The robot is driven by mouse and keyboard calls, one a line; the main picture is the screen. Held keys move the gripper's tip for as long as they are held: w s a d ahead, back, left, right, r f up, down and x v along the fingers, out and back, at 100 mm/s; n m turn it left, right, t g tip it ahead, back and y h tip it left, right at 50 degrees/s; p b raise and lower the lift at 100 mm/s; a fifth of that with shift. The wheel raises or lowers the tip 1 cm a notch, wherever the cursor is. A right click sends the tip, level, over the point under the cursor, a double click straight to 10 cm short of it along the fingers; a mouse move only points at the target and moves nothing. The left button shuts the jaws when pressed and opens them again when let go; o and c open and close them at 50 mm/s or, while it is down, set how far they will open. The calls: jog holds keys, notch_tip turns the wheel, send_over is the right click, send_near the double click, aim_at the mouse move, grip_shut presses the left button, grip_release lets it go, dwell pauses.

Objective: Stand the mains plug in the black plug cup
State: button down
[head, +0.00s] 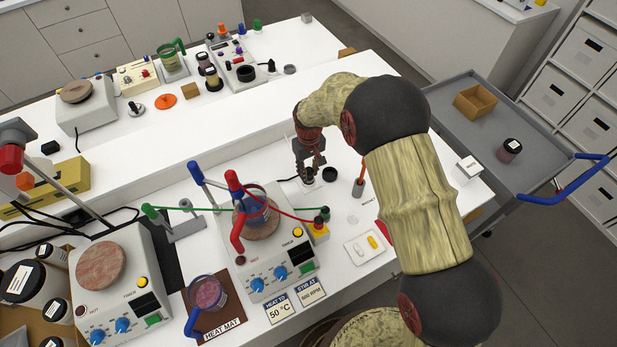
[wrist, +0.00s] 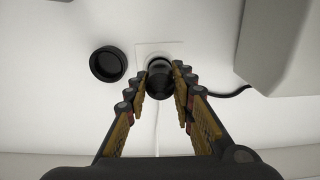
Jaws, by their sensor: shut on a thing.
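The black mains plug (wrist: 160,80) is between the fingertips of my gripper (wrist: 162,71), which is shut on it. A dark cord runs from beside it to the right in the wrist view. A pale square plate shows just behind the plug; I cannot tell whether the plug touches it. The black plug cup (wrist: 108,64) is round, open and empty, just left of the plug and apart from it. In the head view the cup (head: 330,174) stands to the right of my gripper (head: 309,172), where the fingers mostly hide the plug.
An orange-handled tool in a grey holder (head: 358,187) stands right of the cup. A hotplate (head: 267,265) with a beaker and coloured clamps is in front and to the left. A white tray with yellow and white pieces (head: 367,247) lies nearer. A raised shelf runs behind.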

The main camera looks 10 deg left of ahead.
aim_at(309, 169)
jog(key=shift+r, duration=0.1)
jog(key=shift+r+p, duration=1.1)
jog(key=shift+r, duration=1.1)
